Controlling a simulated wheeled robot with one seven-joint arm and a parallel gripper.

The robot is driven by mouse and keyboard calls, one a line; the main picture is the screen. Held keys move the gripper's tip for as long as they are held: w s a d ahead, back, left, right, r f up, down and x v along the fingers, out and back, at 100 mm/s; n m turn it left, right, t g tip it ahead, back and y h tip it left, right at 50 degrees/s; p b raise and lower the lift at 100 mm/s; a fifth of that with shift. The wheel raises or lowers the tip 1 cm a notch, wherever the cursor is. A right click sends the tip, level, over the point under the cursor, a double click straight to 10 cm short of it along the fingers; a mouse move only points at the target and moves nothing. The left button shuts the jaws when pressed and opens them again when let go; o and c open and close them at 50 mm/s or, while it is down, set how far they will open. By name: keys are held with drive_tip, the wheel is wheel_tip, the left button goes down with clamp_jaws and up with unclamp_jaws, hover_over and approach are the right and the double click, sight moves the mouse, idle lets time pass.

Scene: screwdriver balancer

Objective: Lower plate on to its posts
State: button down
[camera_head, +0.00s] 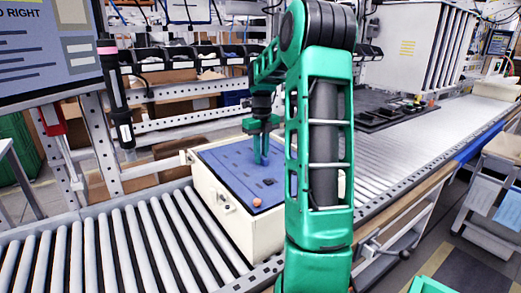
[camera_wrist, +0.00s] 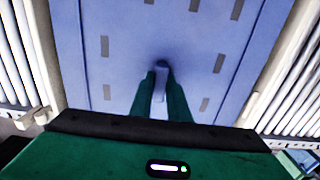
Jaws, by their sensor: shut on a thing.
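The blue plate (camera_head: 222,160) lies roughly level at the top of the cream box (camera_head: 213,204) in the head view. In the wrist view the plate (camera_wrist: 125,40) fills the middle and shows several dark slots. My gripper (camera_head: 261,160) points down over the plate. Its green fingers (camera_wrist: 161,92) are shut on a grey upright handle (camera_wrist: 160,78) at the plate's middle. My arm covers the plate's right part in the head view. I cannot make out the posts, and I cannot tell whether the plate is resting or held just above them.
The box stands on a roller conveyor (camera_head: 110,245). A dark hand tool (camera_head: 118,100) hangs at the left, beside a screen (camera_head: 50,45). Bins (camera_head: 205,60) line the rack behind. A black tray (camera_head: 385,108) with parts lies at the back right.

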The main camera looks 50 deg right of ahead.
drive_tip(key=shift+f, duration=6.8)
drive_tip(key=shift+w+f, duration=0.1)
drive_tip(key=shift+f, duration=0.35)
drive_tip(key=c, duration=1.6)
unclamp_jaws()
wheel_tip(320, 180, up, 11)
drive_tip(key=shift+f, duration=0.15)
drive_tip(key=shift+r, duration=6)
